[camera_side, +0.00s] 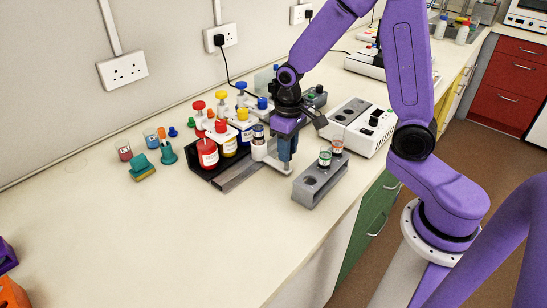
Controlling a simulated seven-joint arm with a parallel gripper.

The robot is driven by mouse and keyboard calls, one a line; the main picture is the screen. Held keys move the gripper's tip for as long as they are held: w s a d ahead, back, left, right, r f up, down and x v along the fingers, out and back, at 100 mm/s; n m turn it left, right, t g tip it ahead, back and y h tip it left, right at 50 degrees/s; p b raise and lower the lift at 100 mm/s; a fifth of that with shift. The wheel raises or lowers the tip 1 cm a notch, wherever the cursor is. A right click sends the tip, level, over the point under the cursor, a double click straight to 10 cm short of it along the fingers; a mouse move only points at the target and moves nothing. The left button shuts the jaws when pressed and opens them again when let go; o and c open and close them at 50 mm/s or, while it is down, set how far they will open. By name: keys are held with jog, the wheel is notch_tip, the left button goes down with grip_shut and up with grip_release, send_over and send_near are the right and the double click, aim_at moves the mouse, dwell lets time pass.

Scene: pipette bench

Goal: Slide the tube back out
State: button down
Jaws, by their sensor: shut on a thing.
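A small tube (258,132) with a dark label stands upright at a white bracket-like holder (266,155) on a grey strip on the bench. My gripper (284,156) points down just to the right of it, low over the bench. The blue-grey fingers are shut, and the tube appears to be what they hold. The grip itself is hidden by the fingers and the holder, and I cannot tell how far the tube sits in the holder. A grey rack (308,190) to the right carries two capped tubes, one green-labelled (325,158) and one red-labelled (337,146), and shows empty holes.
Red, yellow and blue bottles (207,153) stand in a black tray close on the left. A white instrument (360,124) is behind the rack. Small pots and teal pieces (167,153) lie farther left. The bench's front left (130,235) is clear.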

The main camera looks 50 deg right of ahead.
jog(key=d, duration=1)
jog(key=c, duration=0.8)
grip_release()
jog(key=shift+d, duration=0.1)
jog(key=shift+c, duration=0.2)
jog(key=shift+r, duration=0.15)
jog(key=shift+w+r, duration=0.1)
jog(key=shift+r, duration=0.25)
notch_tip(320, 180, up, 17)
jog(key=shift+f, duration=0.2)
